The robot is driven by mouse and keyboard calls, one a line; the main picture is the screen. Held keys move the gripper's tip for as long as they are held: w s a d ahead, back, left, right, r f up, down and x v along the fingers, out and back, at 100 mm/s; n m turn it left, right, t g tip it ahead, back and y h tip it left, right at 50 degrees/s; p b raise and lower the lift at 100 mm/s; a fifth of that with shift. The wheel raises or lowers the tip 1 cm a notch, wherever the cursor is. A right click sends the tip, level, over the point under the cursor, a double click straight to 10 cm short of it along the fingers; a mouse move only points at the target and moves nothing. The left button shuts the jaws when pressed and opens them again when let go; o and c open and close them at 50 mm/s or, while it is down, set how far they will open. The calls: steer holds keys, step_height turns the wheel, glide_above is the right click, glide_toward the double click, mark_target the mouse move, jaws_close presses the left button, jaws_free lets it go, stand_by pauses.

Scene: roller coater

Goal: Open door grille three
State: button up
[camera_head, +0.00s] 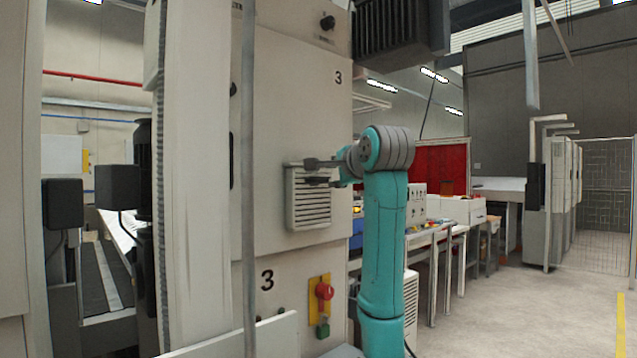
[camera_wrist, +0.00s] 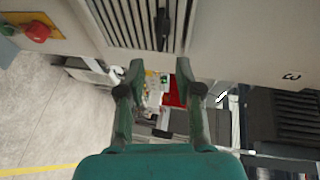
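The door grille (camera_head: 309,208) is a pale slatted panel on the beige cabinet front, between two number 3 labels. It looks closed, flush with the cabinet. In the wrist view the grille (camera_wrist: 120,22) is at the top, with a dark upright handle (camera_wrist: 163,22) at its right side. My gripper (camera_head: 312,172) is over the upper part of the grille in the head view, fingers pointing left. In the wrist view my gripper (camera_wrist: 158,78) has its two fingers spread and nothing between them. The handle lies beyond the fingertips, roughly in line with the gap, apart from them.
A yellow plate with a red knob (camera_head: 323,291) is below the grille; the knob also shows in the wrist view (camera_wrist: 38,32). A grey vertical post (camera_head: 249,180) stands left of the grille. Workbenches (camera_head: 445,228) are behind my arm. The floor (camera_head: 500,315) at right is clear.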

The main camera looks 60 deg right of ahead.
mark_target(322, 180)
steer(key=x, duration=1)
jaws_close()
